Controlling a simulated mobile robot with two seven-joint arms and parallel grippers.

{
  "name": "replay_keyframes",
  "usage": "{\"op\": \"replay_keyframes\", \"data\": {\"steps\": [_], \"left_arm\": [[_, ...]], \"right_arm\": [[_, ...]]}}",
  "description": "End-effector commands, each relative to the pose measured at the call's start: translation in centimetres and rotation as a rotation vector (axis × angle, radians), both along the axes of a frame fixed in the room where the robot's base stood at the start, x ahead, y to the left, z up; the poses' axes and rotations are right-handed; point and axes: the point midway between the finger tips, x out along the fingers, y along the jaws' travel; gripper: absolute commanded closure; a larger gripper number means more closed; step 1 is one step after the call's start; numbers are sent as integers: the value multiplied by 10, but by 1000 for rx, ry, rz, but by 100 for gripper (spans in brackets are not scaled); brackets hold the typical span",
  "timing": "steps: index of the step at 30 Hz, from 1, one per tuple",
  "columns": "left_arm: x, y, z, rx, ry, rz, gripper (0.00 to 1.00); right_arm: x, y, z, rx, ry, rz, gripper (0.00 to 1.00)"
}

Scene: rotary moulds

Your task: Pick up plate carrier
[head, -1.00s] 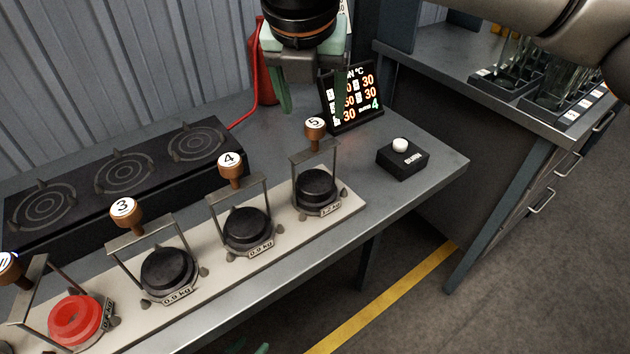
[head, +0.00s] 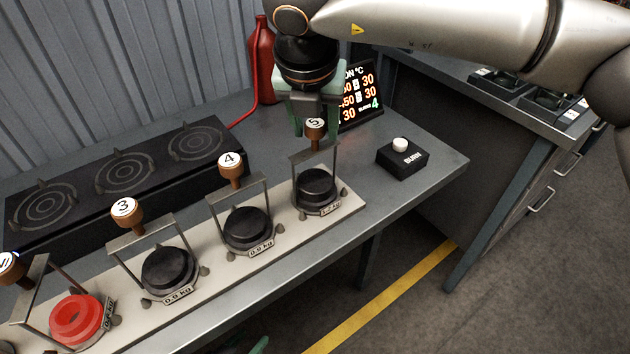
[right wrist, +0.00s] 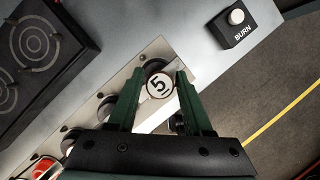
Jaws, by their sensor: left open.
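Several numbered plate carriers stand in a row on a pale strip, each a metal frame with a brown knob on top. Carrier 5 (head: 316,158) is at the right end, with a black round weight inside its frame. Carrier 4 (head: 238,192) and carrier 3 (head: 140,232) stand to its left. My right gripper (head: 316,126) is open above carrier 5, its fingers on either side of the knob. In the right wrist view, the knob marked 5 (right wrist: 159,86) shows between the open fingertips (right wrist: 160,78). Only a green tip of my left gripper (head: 259,346) shows at the bottom edge.
A black burner block (head: 125,178) lies behind the row. A BURN button box (head: 402,157) sits to the right, with a temperature display (head: 362,97) behind it. A red bottle (head: 262,62) stands at the back. A red weight (head: 77,318) is at lower left.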

Motion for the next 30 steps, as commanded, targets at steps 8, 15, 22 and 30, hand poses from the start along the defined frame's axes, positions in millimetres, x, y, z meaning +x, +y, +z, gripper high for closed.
{"op": "replay_keyframes", "data": {"steps": [8,15,22,30], "left_arm": [[-3,0,-2,1,7,1,50],[-6,0,-4,1,14,0,50],[-6,0,-4,1,14,0,50],[-6,0,-4,0,13,-1,50]], "right_arm": [[0,0,0,0,0,0,82],[0,0,0,0,0,0,100],[0,0,0,0,0,0,100],[0,0,1,0,0,1,100]]}}
